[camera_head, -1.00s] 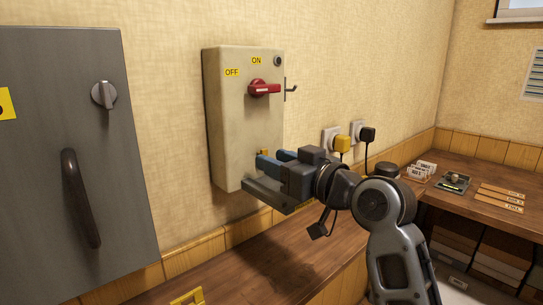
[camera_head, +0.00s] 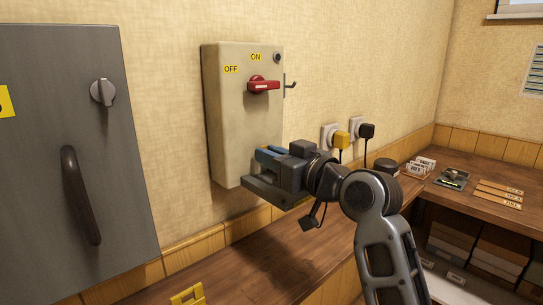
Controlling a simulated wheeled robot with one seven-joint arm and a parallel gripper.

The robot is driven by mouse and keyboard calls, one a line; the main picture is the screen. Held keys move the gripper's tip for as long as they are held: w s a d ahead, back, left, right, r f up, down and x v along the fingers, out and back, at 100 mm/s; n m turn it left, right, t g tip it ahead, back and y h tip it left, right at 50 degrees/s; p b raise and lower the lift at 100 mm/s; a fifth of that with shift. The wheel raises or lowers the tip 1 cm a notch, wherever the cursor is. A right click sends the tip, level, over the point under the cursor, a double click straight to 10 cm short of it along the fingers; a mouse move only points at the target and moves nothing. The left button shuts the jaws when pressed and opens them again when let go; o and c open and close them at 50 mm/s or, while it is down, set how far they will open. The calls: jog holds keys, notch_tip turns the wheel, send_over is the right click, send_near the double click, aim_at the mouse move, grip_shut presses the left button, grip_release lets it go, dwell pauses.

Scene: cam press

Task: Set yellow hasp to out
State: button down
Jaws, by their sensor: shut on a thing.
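The beige switch box (camera_head: 228,120) is on the wall, with OFF and ON labels and a red handle (camera_head: 263,85) pointing right. My gripper (camera_head: 268,157) is at the lower right of the box's front, its blue fingers against or very near that face. It is shut on a small part there, by its place the yellow hasp. The fingers hide almost all of that part, so its position cannot be read.
A grey cabinet (camera_head: 110,180) with a knob and a dark handle stands at left. A metal hook (camera_head: 291,84) sticks out beside the box. Yellow (camera_head: 341,139) and black (camera_head: 367,131) plugs sit in wall sockets at right. A yellow object (camera_head: 187,295) is cut off at the bottom edge.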

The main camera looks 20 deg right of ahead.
jog(key=shift+s, duration=0.1)
dwell(0.3)
jog(key=shift+v, duration=1.2)
jog(key=c, duration=1.1)
grip_release()
jog(key=b+v, duration=0.1)
jog(key=v, duration=0.7)
